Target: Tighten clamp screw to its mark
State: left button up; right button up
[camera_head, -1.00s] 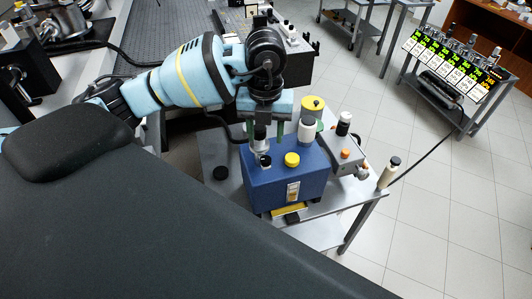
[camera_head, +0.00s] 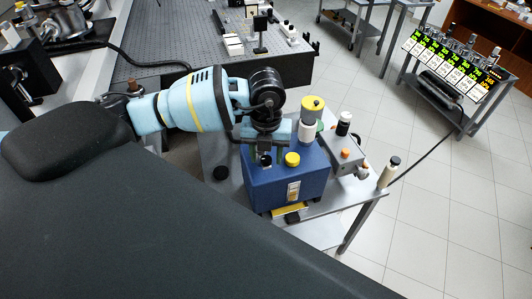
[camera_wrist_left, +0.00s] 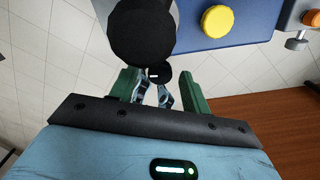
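My left gripper (camera_head: 266,147) is over the left end of the blue box (camera_head: 285,185), just above a short grey post with a black top (camera_head: 265,160). In the left wrist view its two green fingers (camera_wrist_left: 158,90) stand apart. A small black knob with a white mark (camera_wrist_left: 158,73) shows between them, with gaps on both sides. I cannot tell for sure which black part is the clamp screw. My right gripper is not in view.
The box has a yellow knob (camera_head: 292,159), also in the left wrist view (camera_wrist_left: 218,20). A yellow-topped white cylinder (camera_head: 312,106) and a grey unit with orange knobs (camera_head: 346,160) stand close on the right.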

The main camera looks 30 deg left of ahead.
pick_arm(q)
jog(key=c, duration=0.9)
